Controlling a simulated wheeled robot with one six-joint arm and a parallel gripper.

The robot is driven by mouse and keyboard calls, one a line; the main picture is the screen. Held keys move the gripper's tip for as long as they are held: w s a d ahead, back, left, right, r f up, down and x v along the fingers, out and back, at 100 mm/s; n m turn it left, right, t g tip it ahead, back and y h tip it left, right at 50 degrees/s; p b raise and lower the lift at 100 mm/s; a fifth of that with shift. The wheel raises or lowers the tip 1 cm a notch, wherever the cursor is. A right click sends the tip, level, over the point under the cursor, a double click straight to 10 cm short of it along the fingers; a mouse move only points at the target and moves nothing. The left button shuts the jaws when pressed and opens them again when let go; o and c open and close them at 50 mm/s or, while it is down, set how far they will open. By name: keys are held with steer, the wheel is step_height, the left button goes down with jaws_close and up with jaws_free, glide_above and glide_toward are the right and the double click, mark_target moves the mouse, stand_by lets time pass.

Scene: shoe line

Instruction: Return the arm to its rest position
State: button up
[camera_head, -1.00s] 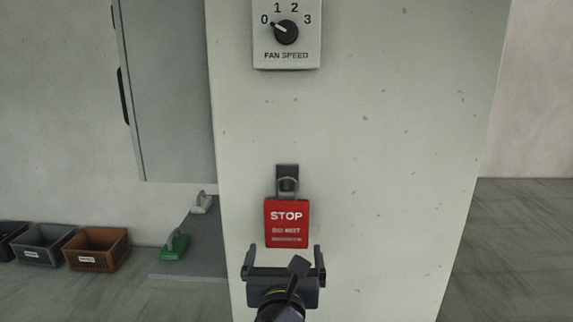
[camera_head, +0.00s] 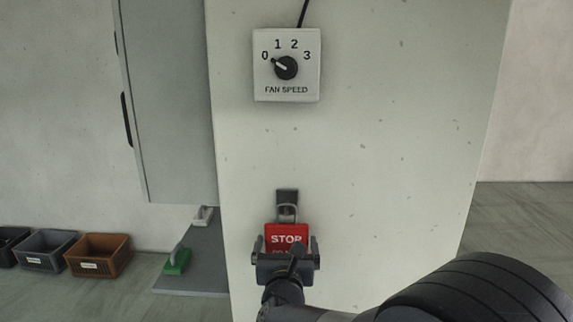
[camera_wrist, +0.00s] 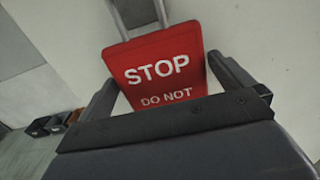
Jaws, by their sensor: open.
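My gripper (camera_head: 286,246) is open in front of the column, at the lower part of a red STOP tag (camera_head: 286,232). The tag hangs by a metal shackle from a dark bracket (camera_head: 287,195) on the column face. In the wrist view the tag (camera_wrist: 155,65) lies between and beyond the two open fingers (camera_wrist: 160,85). The fingers stand apart on either side of it; I cannot tell whether either touches it. The lower part of the tag is hidden behind my gripper. My arm reaches in from the lower right of the head view.
A fan speed box (camera_head: 286,65) with its knob pointing near 0 is above on the column (camera_head: 400,130). A grey cabinet door (camera_head: 168,100) is to the left. Orange (camera_head: 98,256) and grey bins (camera_head: 46,250) and a green-handled tool (camera_head: 177,261) are at lower left. The floor at right is clear.

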steer(key=s+b, duration=0.4)
steer(key=s, duration=0.6)
steer(key=shift+a+r, duration=0.2)
steer(key=shift+r, duration=0.25)
steer(key=shift+d, duration=0.1)
